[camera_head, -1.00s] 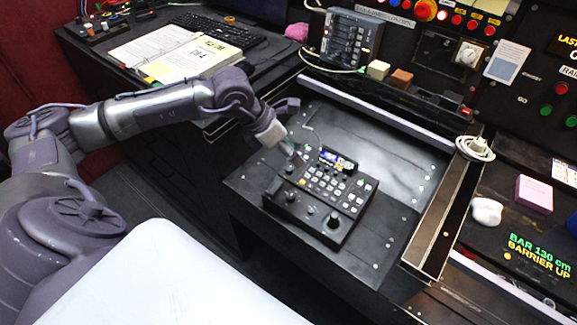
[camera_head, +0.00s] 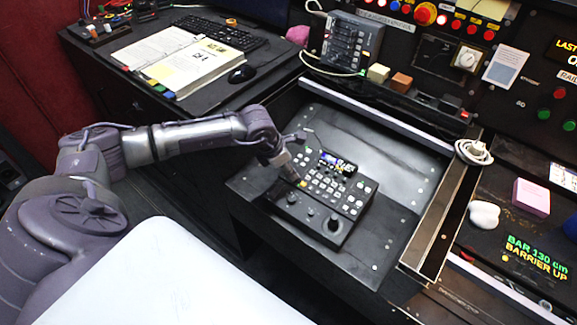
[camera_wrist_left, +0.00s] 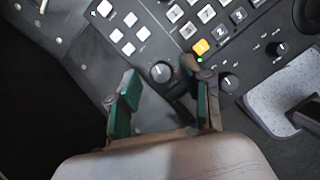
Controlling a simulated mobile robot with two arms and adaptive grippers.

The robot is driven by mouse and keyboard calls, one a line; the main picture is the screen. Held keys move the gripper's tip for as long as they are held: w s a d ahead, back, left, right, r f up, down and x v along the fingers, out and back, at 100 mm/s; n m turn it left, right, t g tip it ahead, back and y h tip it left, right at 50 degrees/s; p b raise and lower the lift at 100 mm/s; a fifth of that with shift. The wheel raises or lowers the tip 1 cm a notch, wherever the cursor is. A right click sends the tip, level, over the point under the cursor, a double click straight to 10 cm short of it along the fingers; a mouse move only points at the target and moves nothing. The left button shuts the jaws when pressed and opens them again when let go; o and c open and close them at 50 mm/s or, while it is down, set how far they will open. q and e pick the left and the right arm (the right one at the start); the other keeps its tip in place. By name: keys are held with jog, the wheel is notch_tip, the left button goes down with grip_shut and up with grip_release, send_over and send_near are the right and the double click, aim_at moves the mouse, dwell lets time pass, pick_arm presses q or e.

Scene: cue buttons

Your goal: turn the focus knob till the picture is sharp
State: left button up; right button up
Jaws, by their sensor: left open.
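A black control panel (camera_head: 318,232) with keys, knobs and a small lit screen (camera_head: 337,163) lies on the dark desk. The screen's picture is too small to judge for sharpness. My left gripper (camera_head: 291,180) is over the panel's left part, its tips partly hidden by its own body. In the left wrist view the gripper (camera_wrist_left: 160,82) is open, with a small round knob (camera_wrist_left: 161,72) showing between its two green-padded fingers. Contact cannot be told. Another knob (camera_wrist_left: 229,82) is just right of the right finger, and a third knob (camera_wrist_left: 279,48) is farther right. Their labels are unreadable.
A yellow key (camera_wrist_left: 201,47) and several white keys are close to the fingers. A large black knob (camera_head: 333,223) stands near the panel's front. A raised dark rail (camera_head: 440,215) is at the right. The desk between panel and rail is bare.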

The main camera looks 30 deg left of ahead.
pick_arm(q)
jog(key=shift+w+f, duration=0.1)
jog(key=shift+f, duration=0.25)
grip_shut()
jog(key=shift+f+b, duration=0.1)
jog(key=shift+b, duration=0.3)
jog(key=m+b, duration=0.3)
jog(key=shift+w+f+g+h, duration=0.1)
jog(key=shift+f+g+h, duration=0.05)
jog(key=shift+g+h, duration=0.15)
jog(key=shift+r+m+b, duration=0.25)
jog(key=shift+m+b, duration=0.4)
jog(key=shift+m, duration=0.35)
grip_release()
